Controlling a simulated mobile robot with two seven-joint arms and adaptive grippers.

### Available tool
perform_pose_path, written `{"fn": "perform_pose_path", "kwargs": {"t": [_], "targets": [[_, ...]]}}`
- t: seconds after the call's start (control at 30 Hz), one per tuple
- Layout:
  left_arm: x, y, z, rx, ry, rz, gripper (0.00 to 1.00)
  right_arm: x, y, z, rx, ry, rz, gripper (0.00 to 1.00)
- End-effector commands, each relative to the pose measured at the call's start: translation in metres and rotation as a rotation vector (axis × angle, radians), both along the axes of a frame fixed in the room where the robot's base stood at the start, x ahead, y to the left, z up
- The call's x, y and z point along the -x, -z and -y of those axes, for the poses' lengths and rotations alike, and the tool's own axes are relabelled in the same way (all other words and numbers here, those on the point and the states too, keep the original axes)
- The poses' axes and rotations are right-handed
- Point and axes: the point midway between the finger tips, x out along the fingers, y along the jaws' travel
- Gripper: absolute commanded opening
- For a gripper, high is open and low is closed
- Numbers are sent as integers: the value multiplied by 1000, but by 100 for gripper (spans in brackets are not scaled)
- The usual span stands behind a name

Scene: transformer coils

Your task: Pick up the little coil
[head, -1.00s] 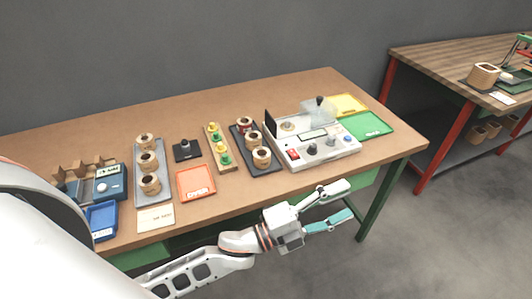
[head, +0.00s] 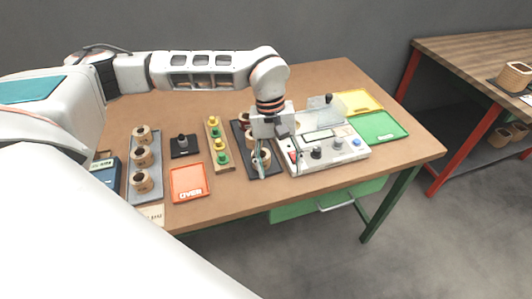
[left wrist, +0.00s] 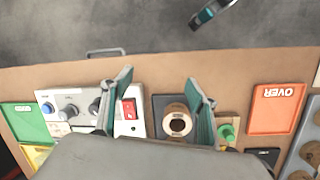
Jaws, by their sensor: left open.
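Wooden coils stand on a black tray beside the tester. The nearest coil (head: 263,157) is partly hidden by my left gripper (head: 277,170), which points down over it. The left wrist view shows this coil (left wrist: 177,122) from above, with a dark hole, between the open fingers of my left gripper (left wrist: 160,82). The gripper is open and empty; I cannot tell its exact height. Another coil (head: 252,139) stands behind. Which coil counts as the little one is unclear. A teal and dark gripper part, apparently my right gripper (left wrist: 212,13), shows over the floor.
The white tester (head: 335,150) stands close right of the coils. A board with green and yellow pegs (head: 217,146) is close left. Further left are an orange tray (head: 188,183) and a grey tray of coils (head: 142,165). Green (head: 378,127) and yellow trays lie far right.

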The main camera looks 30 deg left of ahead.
Motion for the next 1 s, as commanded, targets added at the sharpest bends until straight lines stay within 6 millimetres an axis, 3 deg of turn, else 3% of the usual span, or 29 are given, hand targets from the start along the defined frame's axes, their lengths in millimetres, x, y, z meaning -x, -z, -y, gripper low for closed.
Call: {"fn": "perform_pose_path", "kwargs": {"t": [0.03,0.1,0.27,0.57,0.83,1.0], "targets": [[-10,-9,-24,-63,16,35,59,0,0,0,0,0,-1,40],[-19,-17,-50,-133,38,65,59,1,0,0,1,0,-2,40],[-28,-26,-80,-215,62,93,59,2,1,1,2,0,-4,40],[-28,1,-84,-224,66,94,59,4,4,1,3,0,-9,40],[-29,38,-84,-223,65,94,59,4,4,1,4,-1,-8,40],[-29,49,-84,-222,64,96,59,3,4,1,4,-1,-8,40]]}}
